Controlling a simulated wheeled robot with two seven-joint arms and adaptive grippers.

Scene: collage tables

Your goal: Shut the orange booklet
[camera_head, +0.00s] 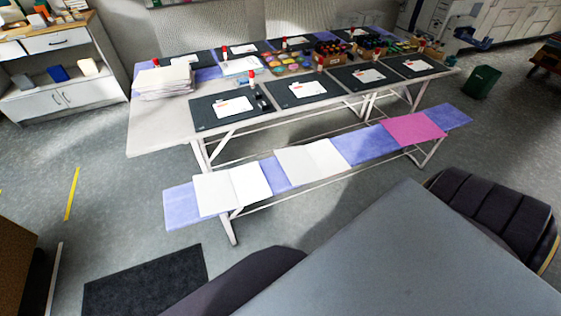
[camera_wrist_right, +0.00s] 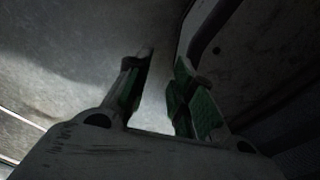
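Two booklets lie open with white pages up on the long bench: the left open booklet (camera_head: 232,189) and the middle open booklet (camera_head: 312,160). Their cover colours are hidden, so I cannot tell whether either is orange. A flat magenta booklet or sheet (camera_head: 414,130) lies toward the bench's right end. No orange cover shows in the head view. My right gripper (camera_wrist_right: 165,62) is in the right wrist view, with its two fingers apart and nothing between them. It is away from the booklets, which this view does not show. My left gripper is not in view.
The bench (camera_head: 180,207) has a blue-violet top. Behind it a long white table (camera_head: 160,131) carries dark mats, a paper stack (camera_head: 163,82) and paint pots. A dark floor mat (camera_head: 145,283) lies at the lower left. A green bin (camera_head: 482,82) stands at right.

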